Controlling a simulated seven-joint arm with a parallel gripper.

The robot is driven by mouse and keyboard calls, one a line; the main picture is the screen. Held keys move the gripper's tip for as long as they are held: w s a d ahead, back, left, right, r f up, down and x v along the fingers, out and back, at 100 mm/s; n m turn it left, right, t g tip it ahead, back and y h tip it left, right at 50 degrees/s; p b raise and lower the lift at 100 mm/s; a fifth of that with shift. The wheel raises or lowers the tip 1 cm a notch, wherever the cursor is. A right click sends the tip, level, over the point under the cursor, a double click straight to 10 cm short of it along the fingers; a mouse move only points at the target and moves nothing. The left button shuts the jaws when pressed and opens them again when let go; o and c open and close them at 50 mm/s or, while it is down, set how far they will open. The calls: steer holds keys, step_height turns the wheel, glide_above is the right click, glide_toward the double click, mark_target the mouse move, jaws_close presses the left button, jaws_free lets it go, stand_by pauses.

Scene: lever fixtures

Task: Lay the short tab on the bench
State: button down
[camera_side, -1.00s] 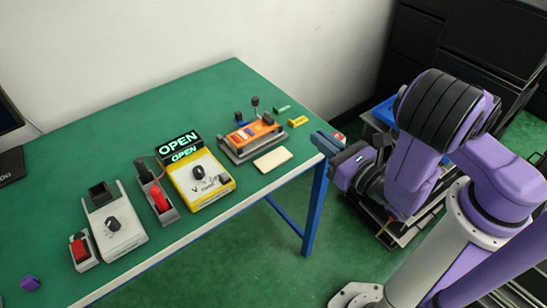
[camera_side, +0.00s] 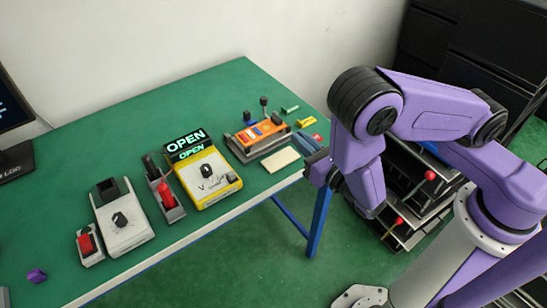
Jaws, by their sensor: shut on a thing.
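My gripper (camera_side: 309,150) is at the right end of the green bench (camera_side: 110,130), low near its front edge and just right of the beige plate (camera_side: 281,159). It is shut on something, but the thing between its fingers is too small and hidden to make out. I cannot tell for sure which piece is the short tab. Small loose pieces lie near the right end: a green one (camera_side: 290,109), a yellow one (camera_side: 307,122) and a red one (camera_side: 318,138), partly hidden close behind my gripper.
An orange lever fixture (camera_side: 258,135) with black knobs stands left of my gripper. Farther left are the yellow box with the OPEN sign (camera_side: 206,180), a red-lever fixture (camera_side: 166,193), a white dial box (camera_side: 122,220) and a red switch (camera_side: 87,244). Bare green surface lies behind them.

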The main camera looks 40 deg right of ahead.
glide_above(273, 164)
steer(key=f, duration=0.6)
steer(key=shift+s+d+f, duration=0.1)
steer(key=shift+s+f, duration=0.15)
steer(key=shift+s, duration=0.1)
steer(key=shift+w+f, duration=0.25)
steer(key=shift+f, duration=1.35)
steer(key=shift+f, duration=0.2)
steer(key=c, duration=1.3)
jaws_free()
